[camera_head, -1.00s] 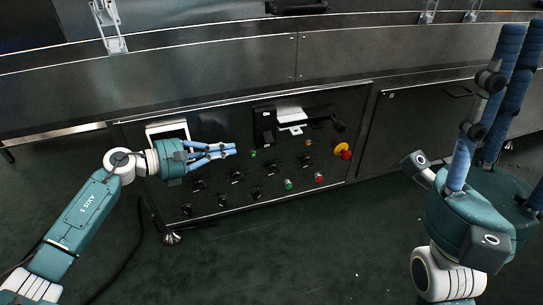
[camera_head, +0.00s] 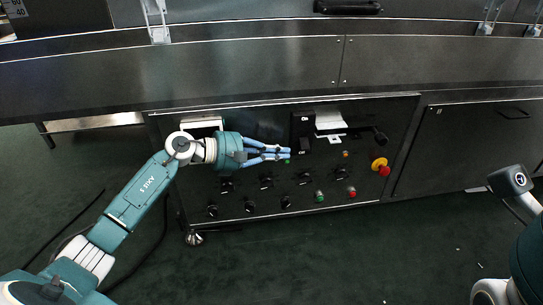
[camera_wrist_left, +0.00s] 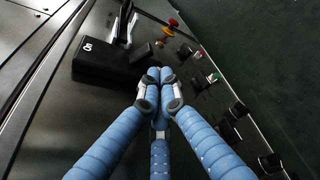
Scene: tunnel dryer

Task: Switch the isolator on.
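The black control panel (camera_head: 235,190) is on the front of the dryer. A black box with a pale mark (camera_head: 302,131) is on its upper part and also shows in the left wrist view (camera_wrist_left: 100,62). A white bracket (camera_head: 329,124) and a dark lever-like part (camera_head: 380,135) are to its right. I cannot tell for certain which part is the isolator or its position. My left gripper (camera_head: 287,153) points right, its fingers together and empty, just below-left of the box. In the wrist view its fingertips (camera_wrist_left: 158,80) meet. My right gripper's fingers are out of view.
A red and yellow button (camera_head: 380,166) is at the panel's right. Several black knobs, a green button (camera_head: 319,196) and a red button (camera_head: 351,191) are lower down. A metal ledge (camera_head: 240,75) runs above.

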